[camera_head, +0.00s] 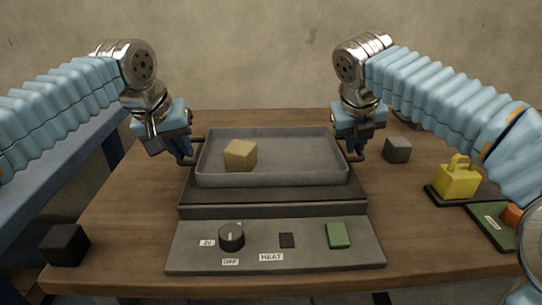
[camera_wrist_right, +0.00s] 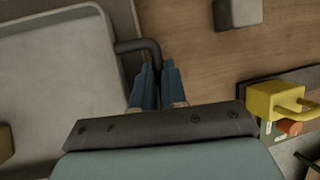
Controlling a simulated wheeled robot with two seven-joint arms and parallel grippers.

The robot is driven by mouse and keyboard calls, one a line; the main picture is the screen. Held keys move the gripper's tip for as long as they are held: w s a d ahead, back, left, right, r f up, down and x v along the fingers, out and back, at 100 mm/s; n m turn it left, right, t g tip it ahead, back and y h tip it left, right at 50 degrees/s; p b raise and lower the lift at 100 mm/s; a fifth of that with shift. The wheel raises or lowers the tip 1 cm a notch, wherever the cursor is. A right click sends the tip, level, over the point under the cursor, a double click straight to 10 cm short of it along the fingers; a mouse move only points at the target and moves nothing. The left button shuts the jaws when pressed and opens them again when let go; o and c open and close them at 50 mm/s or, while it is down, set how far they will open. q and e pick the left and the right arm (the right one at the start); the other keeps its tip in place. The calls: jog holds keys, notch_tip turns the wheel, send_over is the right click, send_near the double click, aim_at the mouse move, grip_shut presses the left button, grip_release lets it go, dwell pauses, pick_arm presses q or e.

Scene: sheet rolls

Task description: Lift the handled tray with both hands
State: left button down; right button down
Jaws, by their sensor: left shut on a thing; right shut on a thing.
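The grey handled tray (camera_head: 290,147) is level over a dark plate (camera_head: 270,197); I cannot tell whether it touches it. A tan block (camera_head: 240,156) sits inside the tray, left of its middle. My left gripper (camera_head: 188,157) is shut on the tray's left handle, mostly hidden by the fingers. My right gripper (camera_head: 353,154) is shut on the right handle. In the right wrist view, the fingers of the right gripper (camera_wrist_right: 158,68) close around the dark bent handle (camera_wrist_right: 135,45) beside the tray wall (camera_wrist_right: 108,35).
A control panel with a knob (camera_head: 231,237) and a green button (camera_head: 338,235) lies in front. A black cube (camera_head: 65,245) stands at the left, a grey cube (camera_head: 397,149) at the right. A yellow handled block (camera_head: 457,180) stands on a dark base further right.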

pick_arm(q)
jog(key=shift+r, duration=0.25)
pick_arm(e)
jog(key=shift+r, duration=0.2)
dwell(0.4)
